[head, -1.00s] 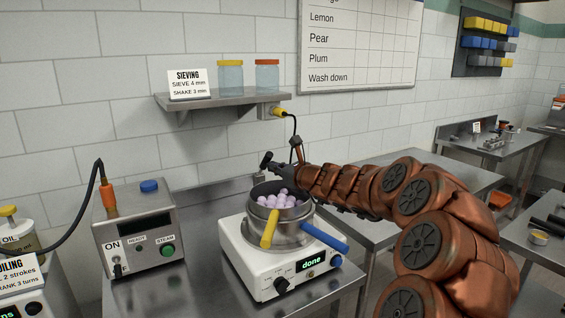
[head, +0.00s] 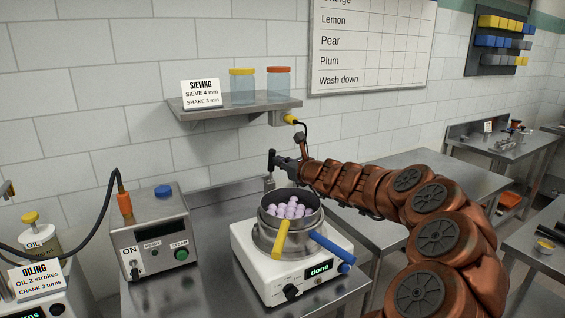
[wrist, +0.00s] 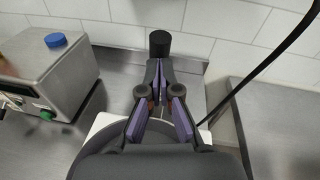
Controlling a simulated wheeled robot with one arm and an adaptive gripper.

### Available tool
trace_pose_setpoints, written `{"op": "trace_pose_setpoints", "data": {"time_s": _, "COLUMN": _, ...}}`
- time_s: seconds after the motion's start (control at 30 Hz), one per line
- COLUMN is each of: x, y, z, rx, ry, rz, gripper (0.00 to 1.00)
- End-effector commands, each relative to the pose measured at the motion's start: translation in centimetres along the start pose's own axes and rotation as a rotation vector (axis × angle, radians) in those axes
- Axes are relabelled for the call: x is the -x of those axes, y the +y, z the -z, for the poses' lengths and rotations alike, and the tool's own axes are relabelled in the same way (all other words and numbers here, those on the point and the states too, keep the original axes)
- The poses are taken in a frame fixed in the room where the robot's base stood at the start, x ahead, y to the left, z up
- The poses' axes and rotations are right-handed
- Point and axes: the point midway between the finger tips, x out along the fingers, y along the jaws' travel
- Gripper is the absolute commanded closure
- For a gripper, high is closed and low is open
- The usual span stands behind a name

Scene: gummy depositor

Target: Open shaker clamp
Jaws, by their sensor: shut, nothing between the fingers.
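The shaker (head: 262,266) is a white box with a display reading "done". A metal sieve pot (head: 272,234) with pale purple balls sits on it, with a yellow handle (head: 281,240) and a blue handle (head: 332,246) in front. The clamp lever with a black grip (head: 271,160) stands upright behind the pot; its grip also shows in the wrist view (wrist: 160,43). My gripper (head: 282,163) is shut and empty, its tips right at the lever; I cannot tell whether they touch. The lever's lower end is hidden.
A steam control box (head: 155,245) stands left of the shaker. A wall shelf (head: 230,108) with two jars hangs above, with a cable (head: 305,130) plugged in at its right. Steel tables (head: 440,175) lie to the right.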

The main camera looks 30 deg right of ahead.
Motion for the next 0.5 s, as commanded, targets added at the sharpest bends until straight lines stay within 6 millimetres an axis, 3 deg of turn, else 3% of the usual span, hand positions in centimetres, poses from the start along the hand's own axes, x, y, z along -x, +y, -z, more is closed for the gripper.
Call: {"op": "trace_pose_setpoints", "data": {"time_s": 0.5, "x": -0.60, "y": -0.11, "z": -0.48, "rx": -0.001, "ry": -0.001, "rz": -0.001, "gripper": 1.00}}
